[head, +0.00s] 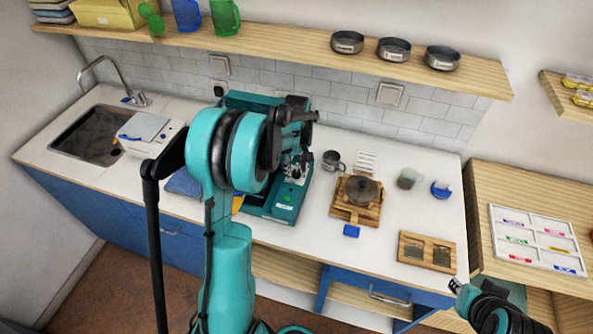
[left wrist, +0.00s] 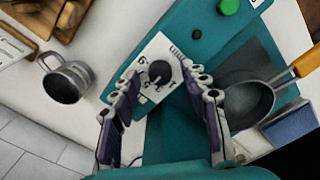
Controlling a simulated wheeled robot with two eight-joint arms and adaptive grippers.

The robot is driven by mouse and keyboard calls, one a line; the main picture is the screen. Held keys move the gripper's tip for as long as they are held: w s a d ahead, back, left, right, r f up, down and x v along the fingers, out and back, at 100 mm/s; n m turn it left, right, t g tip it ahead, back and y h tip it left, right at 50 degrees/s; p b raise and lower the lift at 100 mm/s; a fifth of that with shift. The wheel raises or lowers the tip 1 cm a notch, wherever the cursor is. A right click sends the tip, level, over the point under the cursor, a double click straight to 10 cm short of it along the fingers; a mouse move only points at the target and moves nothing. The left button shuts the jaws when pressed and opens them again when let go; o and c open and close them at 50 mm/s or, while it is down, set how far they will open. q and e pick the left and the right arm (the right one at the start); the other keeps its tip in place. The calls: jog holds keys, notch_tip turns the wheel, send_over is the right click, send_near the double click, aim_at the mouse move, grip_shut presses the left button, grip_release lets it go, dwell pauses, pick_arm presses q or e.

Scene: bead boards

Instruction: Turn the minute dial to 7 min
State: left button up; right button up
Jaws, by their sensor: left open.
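The minute dial is a black knob (left wrist: 158,72) on a white plate with printed marks, set on a teal machine (left wrist: 190,30). The machine also stands on the counter in the head view (head: 268,208). My left gripper (left wrist: 162,78) is open, its two fingers on either side of the dial plate, with the knob between and just beyond the tips. I cannot see contact, and the knob's setting is too small to read. In the head view the left gripper (head: 293,165) is over the machine and hides the dial. Part of my right arm shows at the lower right; its jaws are unclear.
A metal cup (left wrist: 66,82) stands left of the machine in the wrist view; a pan (left wrist: 246,100) with an orange handle is at its right. A green button (head: 288,199) is on the machine's front. A wooden board (head: 345,211) with a dark pot stands to the right.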

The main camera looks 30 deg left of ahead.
pick_arm(q)
jog(key=shift+f, duration=0.15)
grip_shut()
jog(key=shift+m, duration=0.4)
jog(key=m, duration=0.2)
jog(key=shift+m+b, duration=0.35)
jog(key=shift+m, duration=2.15)
jog(key=shift+b, duration=0.3)
